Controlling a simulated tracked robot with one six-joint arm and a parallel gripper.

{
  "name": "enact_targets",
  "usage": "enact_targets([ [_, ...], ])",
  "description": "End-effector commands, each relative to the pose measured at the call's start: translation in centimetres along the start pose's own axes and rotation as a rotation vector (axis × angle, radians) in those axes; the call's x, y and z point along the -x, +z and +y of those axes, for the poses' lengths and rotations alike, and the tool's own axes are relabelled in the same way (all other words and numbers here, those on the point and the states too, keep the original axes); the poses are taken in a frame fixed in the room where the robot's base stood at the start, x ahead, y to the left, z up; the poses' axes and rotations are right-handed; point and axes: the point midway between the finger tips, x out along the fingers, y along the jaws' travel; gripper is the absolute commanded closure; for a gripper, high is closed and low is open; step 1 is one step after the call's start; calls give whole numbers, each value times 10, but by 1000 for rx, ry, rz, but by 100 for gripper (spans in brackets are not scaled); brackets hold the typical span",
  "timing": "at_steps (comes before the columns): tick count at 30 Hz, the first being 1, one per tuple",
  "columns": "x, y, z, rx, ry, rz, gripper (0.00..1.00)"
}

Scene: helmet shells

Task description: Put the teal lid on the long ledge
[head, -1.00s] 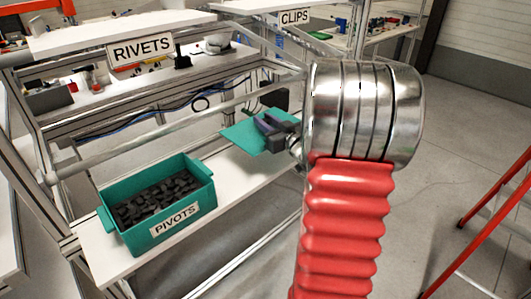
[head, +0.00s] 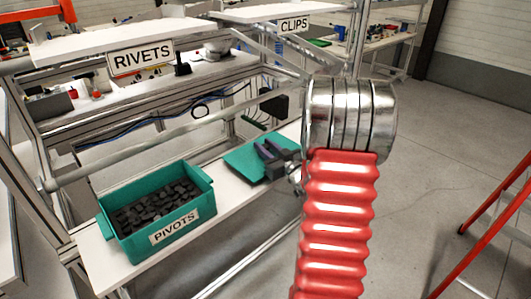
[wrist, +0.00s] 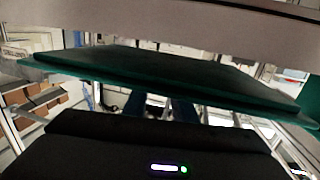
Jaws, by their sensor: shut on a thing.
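The teal lid (head: 243,162) is a flat plate over the right part of the long white ledge (head: 113,272), to the right of the PIVOTS bin. My gripper (head: 268,152) is shut on the lid's right side, with my red arm reaching in from the right. In the wrist view the lid (wrist: 165,75) spans the picture as a dark teal slab, close beyond the black gripper body. A pale band runs just above it there. I cannot tell whether the lid touches the ledge.
The teal bin (head: 166,240) marked PIVOTS, full of dark pieces, stands on the ledge's left part. A metal rail (head: 120,163) runs behind and above. A red frame (head: 485,240) stands at the right on open floor.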

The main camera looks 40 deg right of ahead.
Motion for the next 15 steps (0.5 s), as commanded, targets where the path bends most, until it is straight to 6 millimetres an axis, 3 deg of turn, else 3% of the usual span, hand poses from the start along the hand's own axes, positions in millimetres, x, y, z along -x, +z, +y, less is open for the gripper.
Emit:
enact_targets([
  [6,-1,22,0,-1,0,0,100],
  [15,-1,23,0,0,0,1,100],
])
